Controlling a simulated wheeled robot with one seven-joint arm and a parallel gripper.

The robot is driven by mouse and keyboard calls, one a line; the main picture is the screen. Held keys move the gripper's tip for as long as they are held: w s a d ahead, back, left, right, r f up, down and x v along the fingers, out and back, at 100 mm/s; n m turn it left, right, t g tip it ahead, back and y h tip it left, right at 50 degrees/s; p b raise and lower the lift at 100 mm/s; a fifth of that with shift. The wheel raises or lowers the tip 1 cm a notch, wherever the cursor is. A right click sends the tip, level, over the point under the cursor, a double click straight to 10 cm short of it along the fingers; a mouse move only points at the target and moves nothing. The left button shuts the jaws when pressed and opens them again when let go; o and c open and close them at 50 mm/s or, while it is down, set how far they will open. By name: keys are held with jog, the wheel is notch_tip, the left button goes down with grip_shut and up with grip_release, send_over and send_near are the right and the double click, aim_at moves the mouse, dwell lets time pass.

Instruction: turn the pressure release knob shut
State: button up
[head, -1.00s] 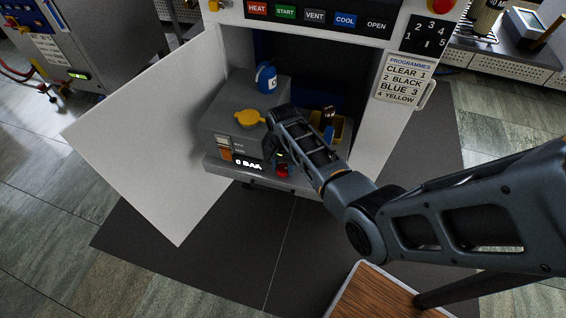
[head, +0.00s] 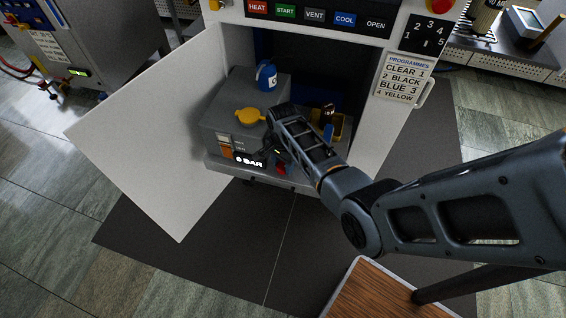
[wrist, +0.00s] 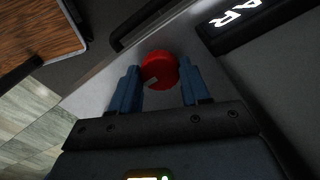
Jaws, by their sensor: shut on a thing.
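The pressure release knob (wrist: 160,70) is red and round, with a small pale mark on its lower left rim. It sits on the front of the grey press unit (head: 222,118), right of the lit BAR display (head: 249,161). My gripper (wrist: 162,90) has its two blue fingers on either side of the knob and is shut on it. In the head view a bit of the red knob (head: 281,170) shows below my gripper (head: 278,158), whose fingers are mostly hidden by the wrist.
The white door (head: 150,130) stands open at the left. A wooden-topped table (head: 365,295) is at the front. A yellow container (head: 340,125) stands right of my wrist.

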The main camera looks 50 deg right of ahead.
aim_at(283, 166)
jog(key=o, duration=1)
jog(key=shift+o, duration=0.2)
jog(key=shift+r, duration=0.1)
notch_tip(283, 166, up, 8)
jog(key=shift+f+p, duration=0.15)
jog(key=shift+p, duration=0.3)
